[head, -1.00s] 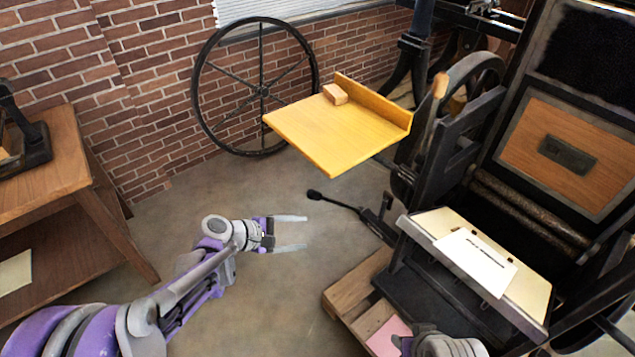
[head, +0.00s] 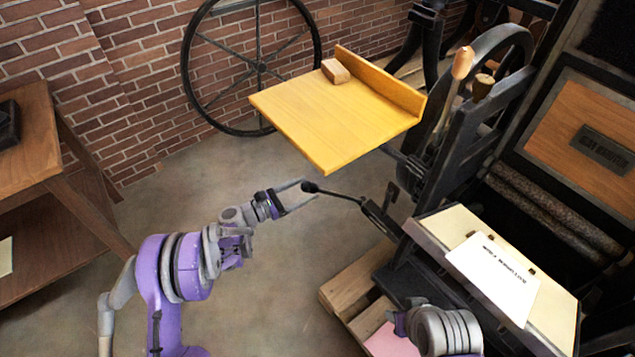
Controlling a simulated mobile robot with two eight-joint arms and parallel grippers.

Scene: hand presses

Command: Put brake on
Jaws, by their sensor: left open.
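A black lever with a round knob (head: 311,187) sticks out to the left from the lower side of the dark hand press (head: 450,150); I take it to be the brake lever, though no label shows. My left gripper (head: 303,196) is open, with its fingertips close to the knob. The knob appears at or between the fingertips; I cannot tell whether they touch. Part of my right arm (head: 440,330) shows at the bottom edge, its gripper out of view.
A yellow board (head: 335,120) with a small wooden block (head: 335,71) juts out above the lever. A wooden pallet (head: 345,290) lies under the press. A wooden table (head: 35,150) stands left. A large spoked wheel (head: 258,66) leans at the brick wall. Floor between is clear.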

